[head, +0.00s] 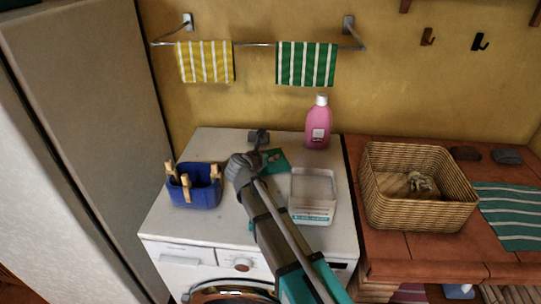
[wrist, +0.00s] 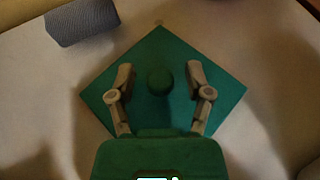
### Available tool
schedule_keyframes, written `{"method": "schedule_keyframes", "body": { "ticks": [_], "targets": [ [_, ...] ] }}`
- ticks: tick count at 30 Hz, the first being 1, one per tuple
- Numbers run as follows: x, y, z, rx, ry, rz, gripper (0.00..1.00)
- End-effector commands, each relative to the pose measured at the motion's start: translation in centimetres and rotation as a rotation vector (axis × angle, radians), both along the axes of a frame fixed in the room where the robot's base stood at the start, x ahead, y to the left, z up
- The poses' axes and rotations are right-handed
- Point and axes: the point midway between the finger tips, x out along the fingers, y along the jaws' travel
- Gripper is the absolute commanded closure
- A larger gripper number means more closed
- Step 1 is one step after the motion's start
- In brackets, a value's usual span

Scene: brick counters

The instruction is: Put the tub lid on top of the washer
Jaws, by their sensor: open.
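The tub lid (wrist: 158,58) is a flat green square with a round green knob (wrist: 159,82) in its middle. It lies on the white top of the washer (head: 215,145), and in the head view the lid (head: 277,158) is partly hidden by my arm. My gripper (wrist: 160,80) is open over the lid, with one finger on each side of the knob and a gap to it on both sides. In the head view my gripper (head: 268,157) is low over the washer top. Whether the fingertips touch the lid cannot be told.
A clear tub (head: 312,196) stands right of my arm on the washer. A blue basket with clothespins (head: 196,192) is to the left, a pink bottle (head: 318,125) at the back. A grey block (wrist: 82,20) lies near the lid. A wicker basket (head: 405,215) stands on the brick counter.

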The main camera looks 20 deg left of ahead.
Motion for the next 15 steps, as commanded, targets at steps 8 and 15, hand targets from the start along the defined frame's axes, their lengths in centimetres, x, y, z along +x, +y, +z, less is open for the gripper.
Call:
{"method": "schedule_keyframes", "body": {
  "ticks": [8,15],
  "targets": [
    [-3.4,0.4,1.6,-0.001,0.0,0.003,0.35],
    [-7.1,1.0,3.2,0.0,0.0,0.002,0.35]
  ]
}}
